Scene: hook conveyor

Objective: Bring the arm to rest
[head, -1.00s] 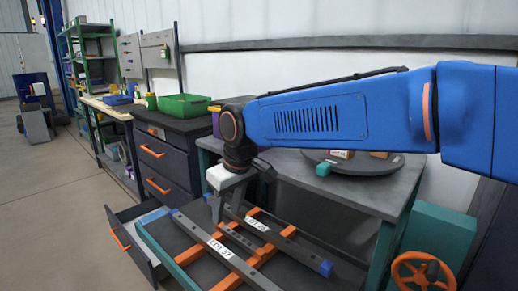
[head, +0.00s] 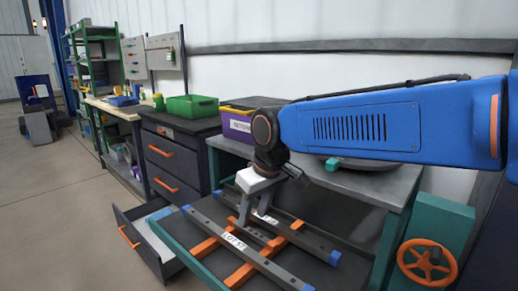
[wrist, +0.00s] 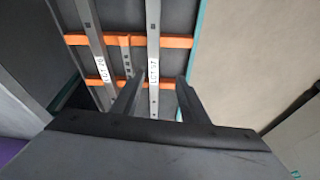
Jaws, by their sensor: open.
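My gripper (head: 256,205) hangs from the blue arm, pointing down above a dark tray (head: 178,232) with teal edges. Below lie grey bars with white labels, the LOT 57 bar (head: 270,262) and the LOT 20 bar (head: 312,243), across orange cross-pieces (head: 240,275).
A drawer (head: 150,238) stands open at the left of the tray. Behind are a green bin (head: 192,107), a purple box (head: 236,128) and a grey table (head: 375,178) with a round dark plate (head: 370,165). An orange handwheel (head: 426,262) is at right.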

